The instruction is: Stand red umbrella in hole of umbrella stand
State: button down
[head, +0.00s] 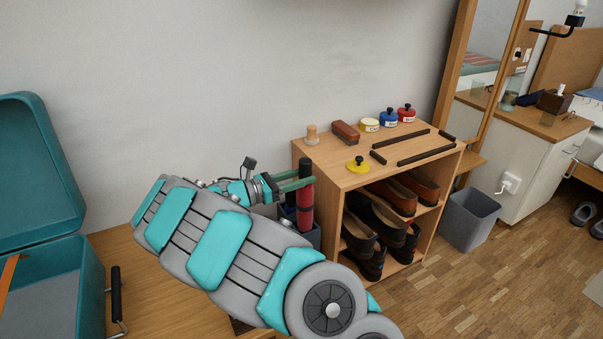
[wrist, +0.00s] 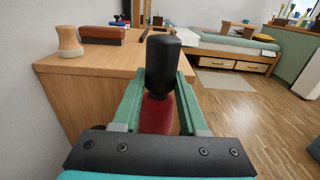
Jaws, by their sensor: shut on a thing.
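The red umbrella (head: 305,207) stands about upright, with a black handle on top, beside the left end of the shoe shelf. My gripper (head: 301,181) is shut on it just below the handle. In the wrist view my gripper's green fingers (wrist: 160,88) flank the red umbrella (wrist: 156,118) and its black handle. A dark blue-grey box, apparently the umbrella stand (head: 315,238), shows around the umbrella's lower part. My arm hides most of it. I cannot tell whether the umbrella's lower end is in a hole, and the holes are not visible.
The wooden shoe shelf (head: 359,188) is close on the right, with shoes inside and a brush (head: 345,132), tins and dark strips on top. A grey bin (head: 468,219) stands farther right. An open teal case (head: 60,262) lies at left. The wall is behind.

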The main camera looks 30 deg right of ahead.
jog(key=shift+f+b, duration=0.8)
jog(key=shift+f, duration=2.95)
jog(key=shift+c, duration=1.8)
grip_release()
jog(key=shift+a, duration=0.1)
send_near(301, 199)
jog(key=d, duration=0.1)
jog(key=w+d+f, duration=0.1)
jog(key=d, duration=0.1)
jog(key=shift+w+f, duration=0.2)
jog(key=shift+w, duration=0.05)
